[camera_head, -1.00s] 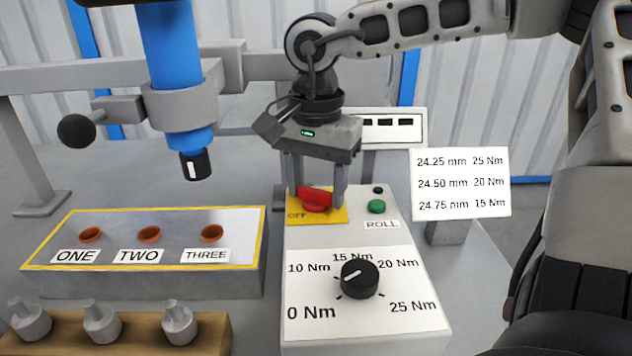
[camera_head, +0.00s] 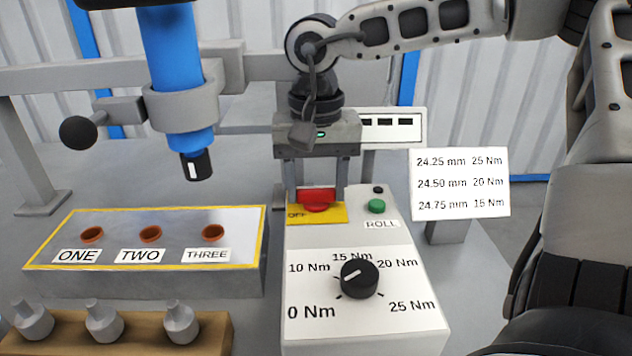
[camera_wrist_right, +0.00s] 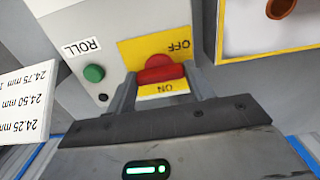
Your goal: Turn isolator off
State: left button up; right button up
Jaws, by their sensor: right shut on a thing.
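The isolator is a red rotary handle (camera_head: 317,199) on a yellow plate (camera_head: 330,215) at the back left of the control box (camera_head: 400,330). "OFF" reads at the plate's front left in the head view. My left gripper is not in view.
A green ROLL button (camera_head: 376,206) sits close right of the isolator. A black torque dial (camera_head: 360,278) is in front. A blue tool (camera_head: 175,70) hangs at left above a panel with three holes (camera_head: 240,225). A torque sign (camera_head: 460,183) stands at right.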

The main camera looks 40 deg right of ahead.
aim_at(316, 189)
jog(key=o, duration=1)
pick_arm(q)
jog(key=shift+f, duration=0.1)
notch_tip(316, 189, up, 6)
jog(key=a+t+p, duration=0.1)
jog(key=p, duration=0.2)
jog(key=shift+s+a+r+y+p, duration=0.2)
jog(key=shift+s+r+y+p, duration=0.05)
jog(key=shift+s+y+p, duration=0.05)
pick_arm(e)
notch_tip(316, 189, up, 16)
jog(key=shift+r, duration=0.1)
